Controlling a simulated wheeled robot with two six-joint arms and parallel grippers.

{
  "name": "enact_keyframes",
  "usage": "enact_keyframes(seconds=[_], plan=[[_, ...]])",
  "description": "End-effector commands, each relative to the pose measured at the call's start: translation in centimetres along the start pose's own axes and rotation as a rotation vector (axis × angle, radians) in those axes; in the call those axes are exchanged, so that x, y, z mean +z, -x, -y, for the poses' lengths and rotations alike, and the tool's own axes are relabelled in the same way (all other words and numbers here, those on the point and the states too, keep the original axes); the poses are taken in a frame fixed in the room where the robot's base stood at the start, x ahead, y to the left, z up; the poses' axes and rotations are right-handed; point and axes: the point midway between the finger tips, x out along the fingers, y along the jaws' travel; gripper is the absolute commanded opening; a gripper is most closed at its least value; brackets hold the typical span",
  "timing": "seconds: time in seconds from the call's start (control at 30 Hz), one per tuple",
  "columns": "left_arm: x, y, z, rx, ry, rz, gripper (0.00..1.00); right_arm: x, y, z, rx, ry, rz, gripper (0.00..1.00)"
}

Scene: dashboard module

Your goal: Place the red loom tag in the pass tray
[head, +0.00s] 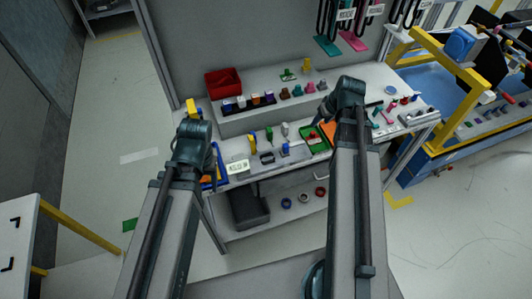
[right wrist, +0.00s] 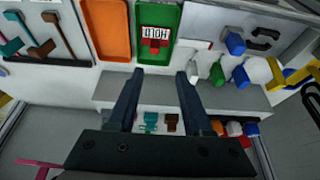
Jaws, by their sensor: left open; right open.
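A green tray (right wrist: 143,12) lies on the bench in the right wrist view, beside an orange tray. A small red piece (right wrist: 154,47), likely the red loom tag, lies at the tray's near end next to upside-down lettering that seems to read HOLD. The green tray (head: 306,142) also shows in the head view, with a red spot on it. My right gripper (right wrist: 158,84) is open and empty, its fingers spread just short of the tray's end. In the head view my left gripper (head: 216,162) is at the bench's left end, its fingers mostly hidden.
The orange tray (right wrist: 106,30) adjoins the green one. A raised shelf holds a red bin (head: 223,82) and several small parts. Coloured connectors (right wrist: 236,43) stand beside the trays. Tools hang from the back panel. A dark bin (head: 249,208) sits on the lower shelf.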

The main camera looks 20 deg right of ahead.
Motion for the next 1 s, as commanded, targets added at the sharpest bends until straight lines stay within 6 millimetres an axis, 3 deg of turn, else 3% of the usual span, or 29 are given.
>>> enact_keyframes(seconds=[0.17,0.23,0.4,0.5,0.7,1.0], plan=[[0.0,0.0,0.0,0.000,0.000,0.000,0.61,0.5,-0.6,8.6,-0.041,0.066,0.099,0.51],[0.0,0.0,0.0,0.000,0.000,0.000,0.61,1.4,-0.6,12.9,-0.050,0.098,0.156,0.51],[0.0,0.0,0.0,0.000,0.000,0.000,0.61,4.4,0.0,21.7,-0.034,0.168,0.283,0.51],[0.0,0.0,0.0,0.000,0.000,0.000,0.61,6.4,0.7,25.4,-0.009,0.202,0.341,0.51],[0.0,0.0,0.0,0.000,0.000,0.000,0.61,9.3,1.9,29.7,0.043,0.245,0.408,0.51],[0.0,0.0,0.0,0.000,0.000,0.000,0.61,10.2,2.3,30.9,0.066,0.254,0.426,0.51]])
